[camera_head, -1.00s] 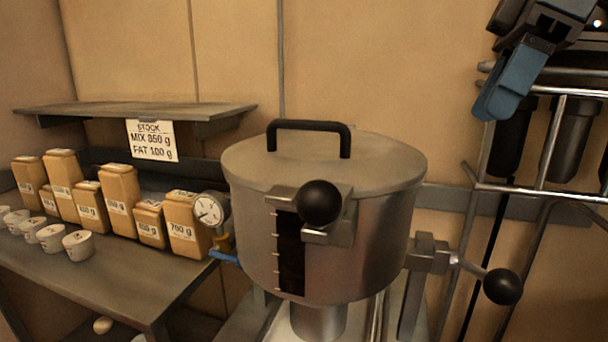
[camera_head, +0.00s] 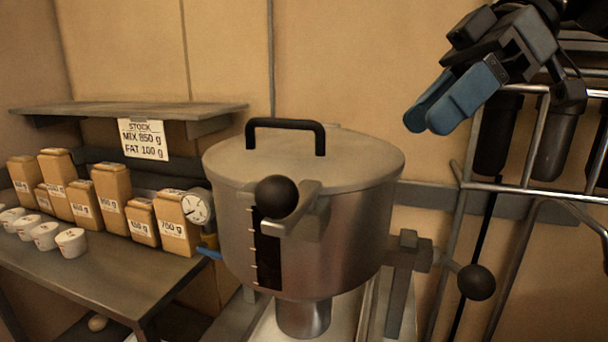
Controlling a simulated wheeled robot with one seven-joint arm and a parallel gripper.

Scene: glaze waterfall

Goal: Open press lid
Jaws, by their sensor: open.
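The press is a grey metal pot (camera_head: 335,235) with a flat round lid (camera_head: 355,165) shut on top. The lid has a black arched handle (camera_head: 285,124). A clamp (camera_head: 298,212) with a black ball knob (camera_head: 276,197) sits at the front of the rim, partly over the lid edge. My gripper (camera_head: 432,118) is at the upper right, above and to the right of the lid and apart from it. Its blue fingers point down and left, open and empty.
A lever with a black ball (camera_head: 476,282) stands right of the pot. A metal rack (camera_head: 541,194) with dark cylinders stands at the right. A gauge (camera_head: 197,206), several labelled tan boxes (camera_head: 112,200) and white cups sit left on a bench (camera_head: 120,275). Above the lid is free room.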

